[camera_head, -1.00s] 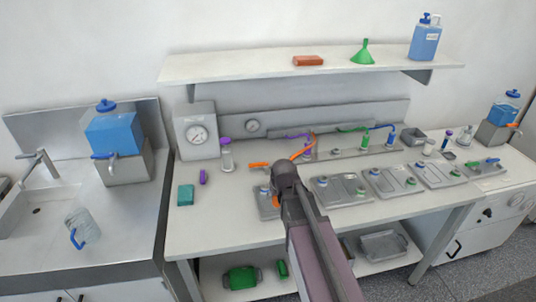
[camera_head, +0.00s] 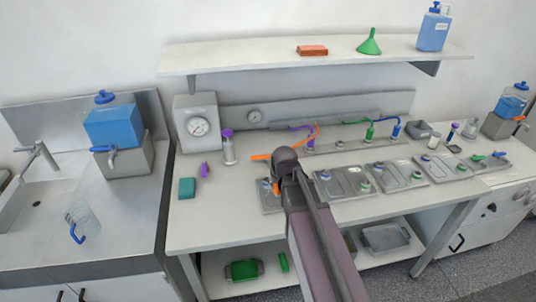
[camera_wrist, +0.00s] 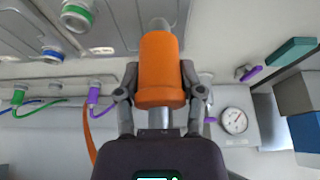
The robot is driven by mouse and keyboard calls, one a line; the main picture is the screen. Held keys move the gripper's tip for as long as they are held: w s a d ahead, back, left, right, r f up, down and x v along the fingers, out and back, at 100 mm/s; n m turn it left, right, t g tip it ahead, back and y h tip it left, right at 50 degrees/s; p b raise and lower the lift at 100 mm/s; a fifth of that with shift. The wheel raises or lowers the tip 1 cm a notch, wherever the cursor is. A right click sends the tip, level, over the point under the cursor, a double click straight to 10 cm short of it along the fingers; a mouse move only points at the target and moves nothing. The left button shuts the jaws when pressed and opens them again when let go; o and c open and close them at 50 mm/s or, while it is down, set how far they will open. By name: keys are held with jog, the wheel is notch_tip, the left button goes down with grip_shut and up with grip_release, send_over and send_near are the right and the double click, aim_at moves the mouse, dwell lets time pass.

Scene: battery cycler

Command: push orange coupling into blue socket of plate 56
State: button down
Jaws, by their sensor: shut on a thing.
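My gripper (camera_wrist: 160,88) is shut on the orange coupling (camera_wrist: 160,65), with one finger on each side of it. A grey tip (camera_wrist: 160,24) shows beyond the coupling in the wrist view; I cannot tell whether it touches anything. In the head view a bit of the orange coupling (camera_head: 276,186) shows beside my wrist, above the leftmost plate (camera_head: 270,204). My arm hides much of that plate and its sockets. A blue socket (camera_wrist: 52,55) and a green socket (camera_wrist: 78,15) stand on a plate at upper left in the wrist view. Plate numbers are unreadable.
More plates (camera_head: 344,182) stand in a row to the right. Behind is a rail (camera_head: 345,144) with purple, green and blue connectors and an orange hose (camera_head: 306,138). A gauge box (camera_head: 197,128) and a purple-capped bottle (camera_head: 228,150) stand at left.

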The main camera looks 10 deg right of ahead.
jog(key=shift+d, duration=0.6)
jog(key=r+p, duration=0.1)
send_over(267, 176)
jog(key=s, duration=0.1)
jog(key=shift+f, duration=0.15)
jog(key=shift+a+f+b, duration=0.1)
jog(key=shift+f+b, duration=3.05)
jog(key=shift+b, duration=0.15)
jog(key=shift+s+f+b, duration=0.1)
jog(key=shift+f+b, duration=1.55)
jog(key=shift+b, duration=0.05)
